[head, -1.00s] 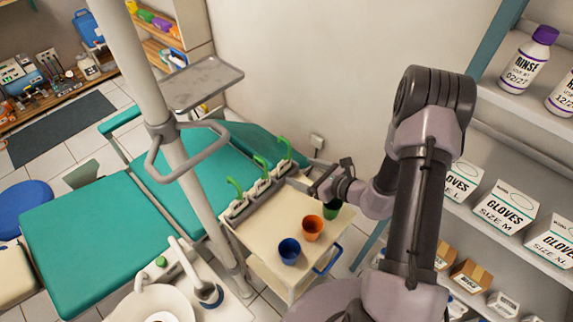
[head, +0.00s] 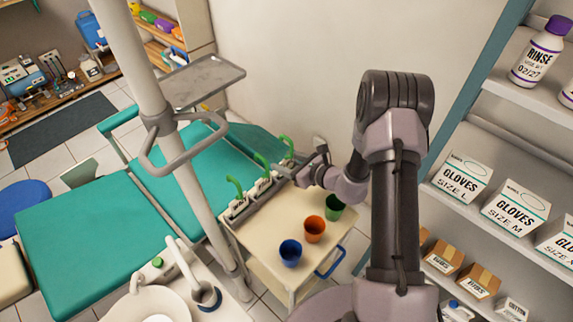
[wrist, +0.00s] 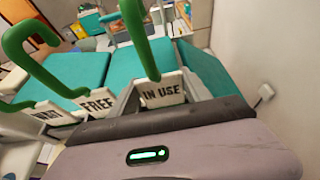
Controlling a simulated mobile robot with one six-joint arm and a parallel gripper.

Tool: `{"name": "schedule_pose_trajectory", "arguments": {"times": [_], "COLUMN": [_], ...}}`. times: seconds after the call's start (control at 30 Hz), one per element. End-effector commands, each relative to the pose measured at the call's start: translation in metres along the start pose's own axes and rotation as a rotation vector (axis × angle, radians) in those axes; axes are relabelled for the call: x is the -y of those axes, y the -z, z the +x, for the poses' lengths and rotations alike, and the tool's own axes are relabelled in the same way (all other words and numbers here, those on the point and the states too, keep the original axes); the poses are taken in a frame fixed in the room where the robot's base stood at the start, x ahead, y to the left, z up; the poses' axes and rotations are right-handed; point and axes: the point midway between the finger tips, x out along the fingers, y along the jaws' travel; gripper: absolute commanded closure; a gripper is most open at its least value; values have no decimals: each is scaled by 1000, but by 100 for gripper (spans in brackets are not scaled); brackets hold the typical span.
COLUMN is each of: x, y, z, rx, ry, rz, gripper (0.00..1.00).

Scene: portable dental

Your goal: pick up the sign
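Three white signs with green hooked handles stand in a row in a grey rack (head: 250,208) on the cart. In the wrist view they read "WAIT" (wrist: 47,112), "FREE" (wrist: 97,103) and "IN USE" (wrist: 162,92). In the head view the far-end sign (head: 284,168) is the one closest to my gripper (head: 304,168). In the wrist view my gripper's grey fingers show on either side of the "IN USE" sign, apart from each other. I read the gripper as open; whether the fingers touch the sign is hard to tell.
The cream cart top (head: 272,222) also holds a blue cup (head: 290,253), an orange cup (head: 314,229) and a green cup (head: 333,207). A pole (head: 178,160) with a handle ring stands left of the cart. Shelves with glove boxes (head: 461,178) are at the right. A teal chair (head: 85,230) lies beyond.

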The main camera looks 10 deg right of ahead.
Motion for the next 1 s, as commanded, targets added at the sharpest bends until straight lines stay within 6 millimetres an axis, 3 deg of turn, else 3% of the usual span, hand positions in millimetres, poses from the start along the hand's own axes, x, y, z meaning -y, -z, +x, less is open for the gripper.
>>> {"name": "schedule_pose_trajectory", "arguments": {"times": [0.07, 0.27, 0.37, 0.6, 0.7, 1.0], "x": [0, 0, 1, 0, 0, 0], "y": [0, -1, -15, -75, -89, -93], "z": [0, 0, -6, -31, -36, -38], "rx": [0, 0, 2, 2, 2, 1], "ry": [0, 0, 1, 0, 0, -1], "rz": [0, 0, -2, -3, -2, -1], "gripper": [83, 84, 84, 84, 84, 84]}}
